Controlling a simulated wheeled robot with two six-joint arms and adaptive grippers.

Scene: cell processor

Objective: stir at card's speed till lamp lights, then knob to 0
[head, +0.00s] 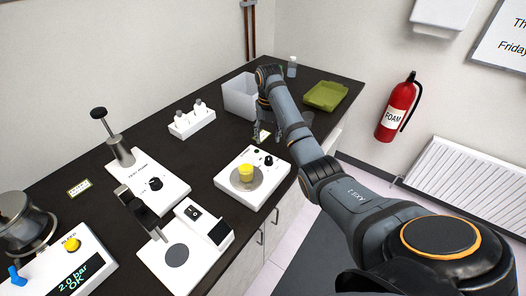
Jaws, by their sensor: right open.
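The stirrer is a white box (228,187) with a round grey plate, on the near part of the dark bench. A small cup with yellow contents (246,173) stands upright on the plate. A black knob (268,161) sits on the stirrer's right side, with a small dark spot beside it; I cannot tell whether a lamp is lit. A small pale card (265,135) lies behind the stirrer, its writing too small to read. My right gripper (257,137) is open and empty, pointing down behind the stirrer, near the card. My left gripper is not in view.
A white bin (238,98), green tray (325,95) and clear bottle (292,67) stand at the back. A white rack (192,122) holds several pieces. White devices (160,185) stand left of the stirrer, and a pressure unit (70,262) reads "2.0 bar OK". Another card (78,188) lies left.

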